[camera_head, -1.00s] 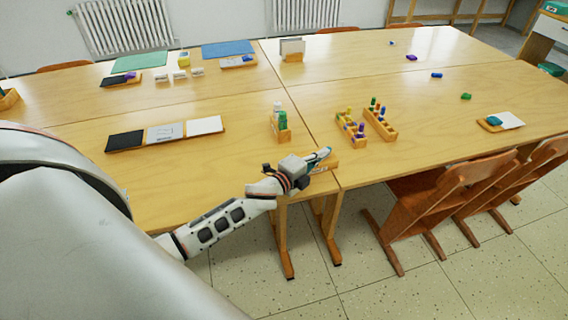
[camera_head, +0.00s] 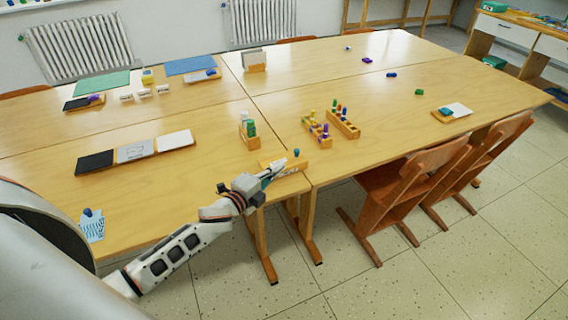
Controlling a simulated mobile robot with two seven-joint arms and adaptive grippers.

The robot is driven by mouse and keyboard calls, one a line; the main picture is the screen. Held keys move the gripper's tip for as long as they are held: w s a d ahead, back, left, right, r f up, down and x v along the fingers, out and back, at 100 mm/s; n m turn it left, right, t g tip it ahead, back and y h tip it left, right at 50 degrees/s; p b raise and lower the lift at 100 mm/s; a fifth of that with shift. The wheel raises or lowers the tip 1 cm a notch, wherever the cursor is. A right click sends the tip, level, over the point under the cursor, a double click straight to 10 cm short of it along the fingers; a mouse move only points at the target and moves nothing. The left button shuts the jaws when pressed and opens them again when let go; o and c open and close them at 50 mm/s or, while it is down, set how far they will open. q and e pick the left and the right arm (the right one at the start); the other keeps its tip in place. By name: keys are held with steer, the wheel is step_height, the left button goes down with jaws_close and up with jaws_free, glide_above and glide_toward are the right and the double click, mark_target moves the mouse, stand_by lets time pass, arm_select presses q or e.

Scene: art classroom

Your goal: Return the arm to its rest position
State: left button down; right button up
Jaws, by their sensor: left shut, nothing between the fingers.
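My left arm (camera_head: 185,245) reaches in from the lower left, over the front edge of the table (camera_head: 215,95). My left gripper (camera_head: 282,165) is shut and empty. In the picture its fingertips overlap a small wooden holder (camera_head: 298,165) at the table's front edge. A blue piece (camera_head: 296,153) stands up at this holder. I cannot tell whether the fingers touch the holder. My right gripper is not in view.
Wooden racks with coloured pieces (camera_head: 343,124) and a block with green pieces (camera_head: 249,136) stand behind the gripper. A tray with three panels (camera_head: 134,151) and a blue patterned item (camera_head: 92,226) lie left. Chairs (camera_head: 410,190) stand right.

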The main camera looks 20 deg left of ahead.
arm_select(q)
steer(key=v, duration=0.6)
steer(key=shift+s+f+n+y, duration=0.1)
steer(key=shift+s+n+y, duration=0.15)
steer(key=shift+n+y, duration=0.05)
steer(key=s+a+f+n+g+y, duration=0.2)
steer(key=s+n+g+y, duration=0.3)
steer(key=s, duration=0.7)
steer(key=s+a+f+n+g+y, duration=0.25)
steer(key=s+n+g, duration=0.4)
steer(key=s, duration=0.65)
steer(key=w+d+f+n+t+h, duration=0.2)
steer(key=d+f+n+t+h, duration=0.2)
steer(key=d+f, duration=0.9)
steer(key=shift+d+t+h, duration=0.75)
steer(key=shift+d+h, duration=0.7)
steer(key=shift+h, duration=0.1)
steer(key=shift+f, duration=0.1)
